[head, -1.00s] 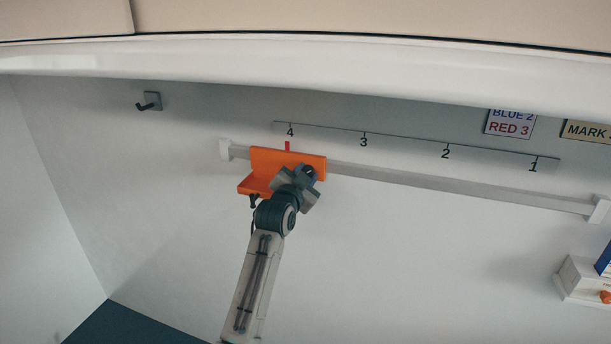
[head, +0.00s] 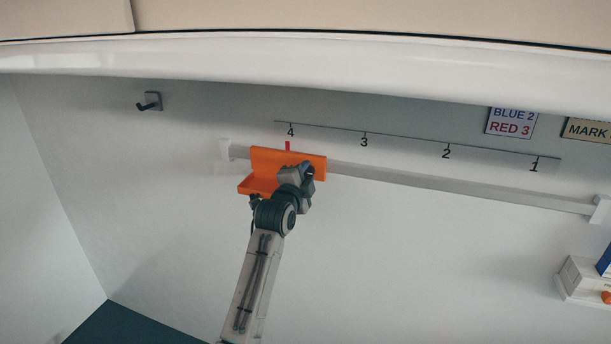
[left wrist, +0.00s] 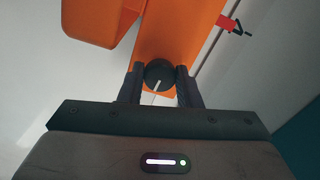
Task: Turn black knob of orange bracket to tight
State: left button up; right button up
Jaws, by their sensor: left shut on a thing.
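The orange bracket (head: 262,160) sits on the grey rail near mark 4, its red pointer (head: 287,146) just under that mark. In the left wrist view the bracket (left wrist: 178,35) fills the top middle. The black knob (left wrist: 159,73) is on its face and carries a pale line that points down and slightly left. My left gripper (left wrist: 160,84) is shut on the knob, one finger on each side of it. In the head view my left gripper (head: 304,174) covers the bracket's right end and mostly hides the knob. My right gripper is in neither view.
The rail (head: 450,184) runs along the wall to an end stop (head: 598,210) at the right. A scale strip (head: 405,138) numbered 4 to 1 is above it. A dark hook (head: 150,101) is at upper left. A white box (head: 580,278) stands at lower right.

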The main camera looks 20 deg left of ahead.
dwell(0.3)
pick_arm(q)
jog(key=o, duration=0.9)
jog(key=shift+w, duration=0.1)
jog(key=shift+o, duration=0.2)
jog(key=shift+s+f, duration=0.1)
jog(key=shift+s, duration=0.3)
jog(key=s+b, duration=0.4)
jog(key=s, duration=0.6)
jog(key=shift+a, duration=0.2)
